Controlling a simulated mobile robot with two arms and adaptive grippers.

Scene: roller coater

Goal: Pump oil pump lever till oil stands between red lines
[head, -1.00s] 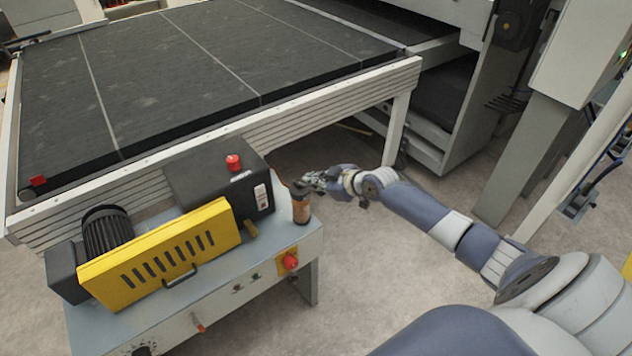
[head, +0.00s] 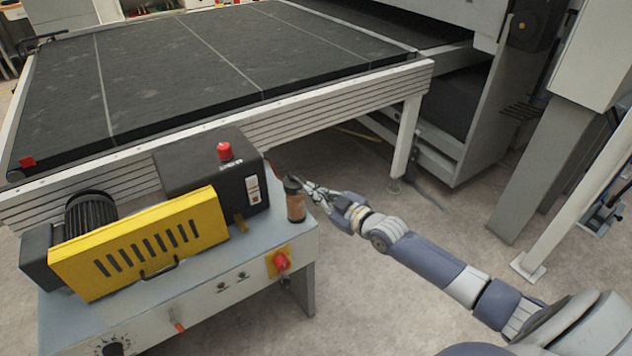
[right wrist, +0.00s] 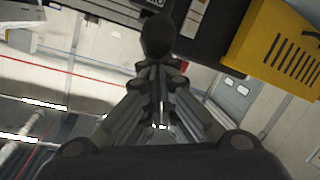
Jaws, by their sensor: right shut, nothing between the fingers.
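The oil pump (head: 296,205), a small cylinder with a dark top and an orange-brown body, stands on the right end of the grey machine cabinet. A thin dark rod (head: 277,167), possibly its lever, slants up and left from the top. The oil level and red lines are too small to tell. My right gripper (head: 308,187) is shut and empty, right beside the pump's top; I cannot tell if it touches. In the right wrist view, a dark rounded knob (right wrist: 157,35) is just beyond the closed fingertips (right wrist: 158,68). My left gripper is not in view.
A yellow slotted cover (head: 140,245), a black box (head: 210,180) with a red button (head: 224,151) and a red rotary switch (head: 281,262) are on the cabinet. A conveyor (head: 200,70) runs behind. Open floor (head: 380,300) lies to the right.

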